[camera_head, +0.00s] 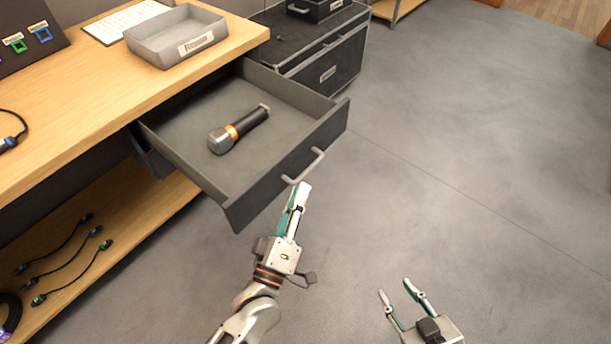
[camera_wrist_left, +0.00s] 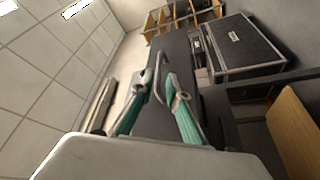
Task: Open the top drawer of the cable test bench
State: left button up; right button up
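The top drawer (camera_head: 250,187) of the bench stands pulled well out, its grey front facing the lower right. The drawer's bar handle (camera_head: 304,166) is on the front. My left gripper (camera_head: 301,190) is at the handle's lower left end. In the left wrist view its two green-sided fingers (camera_wrist_left: 162,82) are close together, with the handle (camera_wrist_left: 180,66) at their tips. Whether they clamp it is unclear. My right gripper (camera_head: 400,288) is open and empty above the floor at the lower right.
The wooden benchtop (camera_head: 90,101) carries a grey tray (camera_head: 173,36) and a sheet of paper (camera_head: 122,19). Cables (camera_head: 65,262) lie on the lower shelf. A black case (camera_head: 330,62) stands behind the drawer. The floor right of the drawer is clear.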

pick_arm(q)
jog(key=v, duration=0.5)
dwell(0.4)
